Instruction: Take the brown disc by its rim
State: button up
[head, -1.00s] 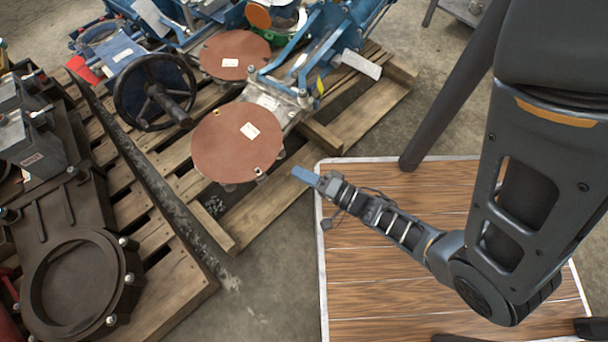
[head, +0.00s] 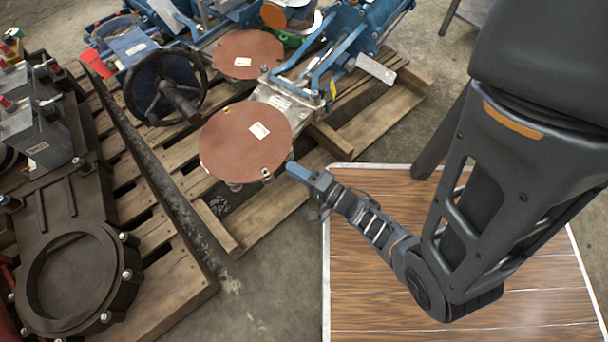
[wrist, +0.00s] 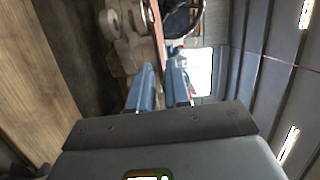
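The near brown disc (head: 240,150) is flat and round with a white label, fixed to a metal fitting on the pallet in the head view. A second brown disc (head: 243,54) sits farther back. My gripper (head: 291,168) has blue fingers and is at the near disc's right lower rim. In the wrist view the fingers (wrist: 160,72) stand apart with a gap between them. The near disc shows there edge-on as a thin reddish-brown strip (wrist: 158,25), in line with the gap. I cannot tell whether the rim is just ahead of the fingertips or slightly between them.
A black handwheel (head: 165,87) stands left of the discs. Blue valve frames (head: 345,50) are behind, and a dark round-flanged casting (head: 72,285) is at the left. The wooden pallet (head: 265,215) lies below. A wood-topped surface (head: 430,300) is under my arm.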

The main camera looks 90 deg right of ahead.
jog(key=shift+x, duration=2)
grip_shut()
jog(key=shift+r, duration=0.15)
jog(key=shift+r+p, duration=0.9)
jog(key=shift+p, duration=0.05)
jog(key=shift+a, duration=0.1)
